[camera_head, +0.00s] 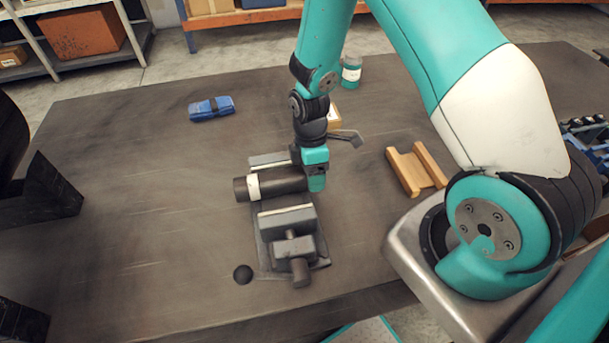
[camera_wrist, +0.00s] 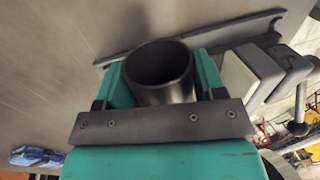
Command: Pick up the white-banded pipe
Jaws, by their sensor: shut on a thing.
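The white-banded pipe (camera_head: 280,183) is a dark metal tube lying level, with a white band near its left end. It is between the jaws of a grey vise (camera_head: 288,222) on the table; whether it touches them I cannot tell. My gripper (camera_head: 315,170) is shut on the pipe's right end. In the wrist view the pipe's open round end (camera_wrist: 160,72) faces the camera, and my gripper's teal fingers (camera_wrist: 162,85) stand on both sides of it. The vise (camera_wrist: 262,72) shows at the right there.
A wooden V-shaped cradle (camera_head: 416,168) stands right of the vise. A blue bundle (camera_head: 211,108) and a teal-and-white jar (camera_head: 351,72) are farther back. A black ball knob (camera_head: 243,274) is at the vise's front left. The table's left part is mostly clear.

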